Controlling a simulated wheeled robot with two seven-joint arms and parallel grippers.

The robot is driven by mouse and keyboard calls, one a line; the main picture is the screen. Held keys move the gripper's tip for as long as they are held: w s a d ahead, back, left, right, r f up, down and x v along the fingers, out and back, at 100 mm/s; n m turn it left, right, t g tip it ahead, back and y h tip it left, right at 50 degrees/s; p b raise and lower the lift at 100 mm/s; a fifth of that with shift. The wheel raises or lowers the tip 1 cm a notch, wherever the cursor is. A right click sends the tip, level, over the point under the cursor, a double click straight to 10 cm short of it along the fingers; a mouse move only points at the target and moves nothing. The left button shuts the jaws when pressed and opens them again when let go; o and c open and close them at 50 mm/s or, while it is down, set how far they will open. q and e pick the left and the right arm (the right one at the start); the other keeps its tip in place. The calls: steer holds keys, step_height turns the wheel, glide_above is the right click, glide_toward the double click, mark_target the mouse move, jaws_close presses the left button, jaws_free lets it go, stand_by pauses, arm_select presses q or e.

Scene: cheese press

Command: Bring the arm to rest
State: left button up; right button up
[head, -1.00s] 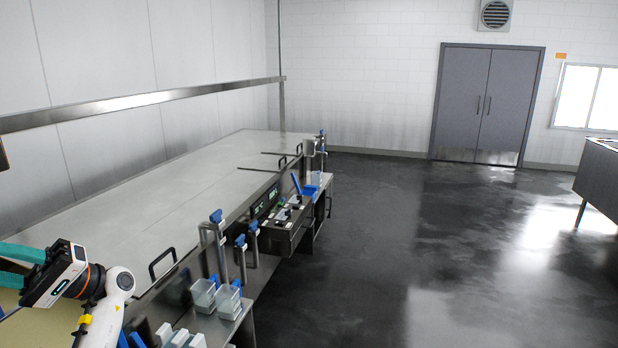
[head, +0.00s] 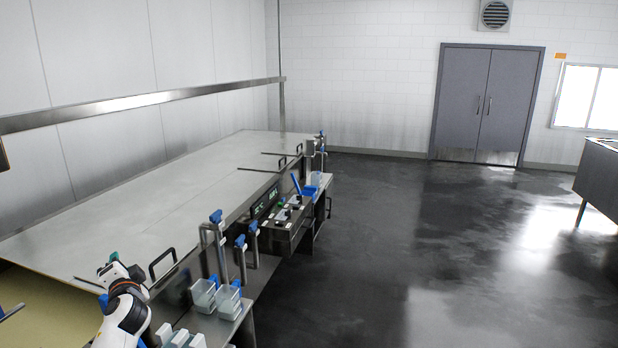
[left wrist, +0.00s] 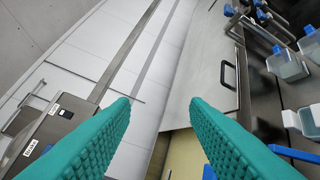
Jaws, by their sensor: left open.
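My left arm shows at the lower left of the head view, with its left gripper (head: 114,257) in front of the long steel press table (head: 190,185). Only a small bit of a teal finger shows there. In the left wrist view my left gripper (left wrist: 160,103) has its two teal ribbed fingers wide apart, with nothing between them. The table surface and a black handle (left wrist: 229,74) lie beyond the fingertips. My right gripper is in neither view.
Clear containers with blue parts (head: 203,293) stand on a steel shelf right of my arm. A control panel (head: 290,215) and blue-topped posts (head: 217,217) line the table's front edge. A steel rail (head: 150,98) runs above the table. The dark floor (head: 420,240) is clear.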

arm_select(q)
steer(key=w+d+n+t+h, duration=0.3)
steer(key=d+t+h, duration=0.1)
steer(key=d+h, duration=0.55)
steer(key=s+d+f+g+b, duration=0.1)
steer(key=s+f+g+b, duration=0.35)
steer(key=f, duration=1.15)
steer(key=s+d+f+g+b, duration=0.15)
steer(key=s+f, duration=0.65)
steer(key=f, duration=0.8)
steer(key=s+d+f+g+b, duration=0.2)
steer(key=s+f, duration=0.4)
steer(key=f, duration=0.9)
steer(key=s+d+f+g+b, duration=0.2)
steer(key=s+f+g, duration=0.1)
steer(key=s+f, duration=1.05)
steer(key=s+d+f+g+b, duration=0.1)
steer(key=s+f, duration=0.4)
steer(key=s, duration=0.6)
steer(key=s+d+f+g+b, duration=0.2)
steer(key=s+f, duration=0.4)
steer(key=s, duration=0.5)
steer(key=s+d+f+g+b, duration=0.1)
steer(key=s+f, duration=0.4)
steer(key=s, duration=0.6)
steer(key=shift+s+d+f+n+g, duration=0.2)
steer(key=shift+d+n+g, duration=0.25)
steer(key=shift+g, duration=0.75)
